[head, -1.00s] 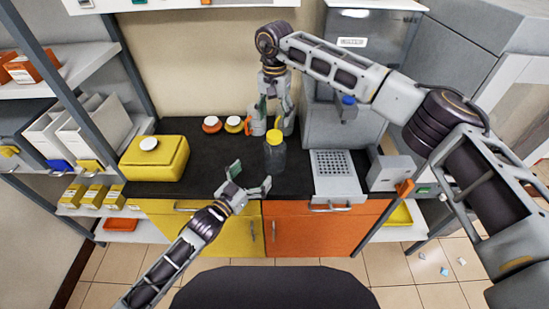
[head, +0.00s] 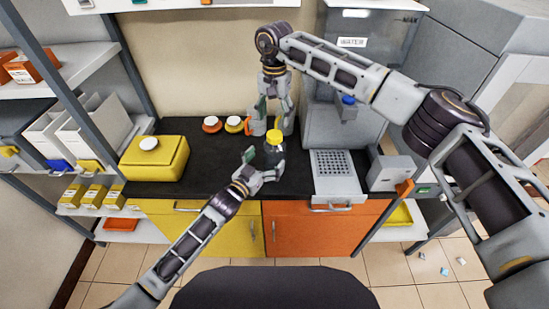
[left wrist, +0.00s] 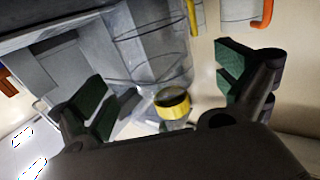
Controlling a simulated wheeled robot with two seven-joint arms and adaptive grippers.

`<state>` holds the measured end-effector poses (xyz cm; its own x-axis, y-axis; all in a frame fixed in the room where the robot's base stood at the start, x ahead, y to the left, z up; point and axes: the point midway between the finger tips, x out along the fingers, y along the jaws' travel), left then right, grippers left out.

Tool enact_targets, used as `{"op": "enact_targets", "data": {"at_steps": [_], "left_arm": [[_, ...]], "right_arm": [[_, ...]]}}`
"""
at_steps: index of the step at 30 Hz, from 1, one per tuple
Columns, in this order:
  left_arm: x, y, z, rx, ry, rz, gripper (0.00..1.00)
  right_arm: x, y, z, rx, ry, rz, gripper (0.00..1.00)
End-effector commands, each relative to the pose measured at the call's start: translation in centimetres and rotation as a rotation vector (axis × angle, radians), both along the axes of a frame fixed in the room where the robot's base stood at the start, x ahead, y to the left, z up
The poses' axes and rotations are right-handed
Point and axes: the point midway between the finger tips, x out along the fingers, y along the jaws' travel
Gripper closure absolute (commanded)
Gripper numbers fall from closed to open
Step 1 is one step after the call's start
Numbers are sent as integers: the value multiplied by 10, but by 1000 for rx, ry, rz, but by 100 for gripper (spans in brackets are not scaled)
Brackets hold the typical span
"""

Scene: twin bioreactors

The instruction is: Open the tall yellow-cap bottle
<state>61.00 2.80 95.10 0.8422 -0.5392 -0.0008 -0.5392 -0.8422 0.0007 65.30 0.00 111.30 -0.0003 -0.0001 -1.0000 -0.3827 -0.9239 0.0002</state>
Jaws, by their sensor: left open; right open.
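The tall clear bottle (head: 273,153) with a yellow cap (head: 275,137) stands upright on the black worktop. My left gripper (head: 264,161) is open at the front of the bottle, with its fingers on either side of the body, below the cap. In the left wrist view the cap (left wrist: 173,102) and clear body (left wrist: 150,50) show between the spread green-padded fingers; contact cannot be told. My right gripper (head: 276,112) is open and points down above and behind the cap. The bottle's lower part is partly hidden by my left gripper.
A yellow canister (head: 155,160) stands to the left. A red-rimmed cap (head: 211,124) and a yellow-rimmed cap (head: 233,124) lie behind. A perforated tray (head: 335,165) and grey machine (head: 340,125) stand close on the right. Shelves (head: 75,75) are at far left.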

Motion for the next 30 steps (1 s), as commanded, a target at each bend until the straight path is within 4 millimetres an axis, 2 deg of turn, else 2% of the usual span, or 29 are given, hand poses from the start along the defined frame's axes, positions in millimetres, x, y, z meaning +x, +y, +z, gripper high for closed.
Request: {"op": "enact_targets", "data": {"at_steps": [15, 30], "left_arm": [[36, -23, 0, 0, -1, 0, 0], [42, -27, 0, 0, -1, 0, 0]], "right_arm": [[0, 0, 0, 0, 0, 0, 36], [0, 0, 0, 0, 0, 0, 36]]}}
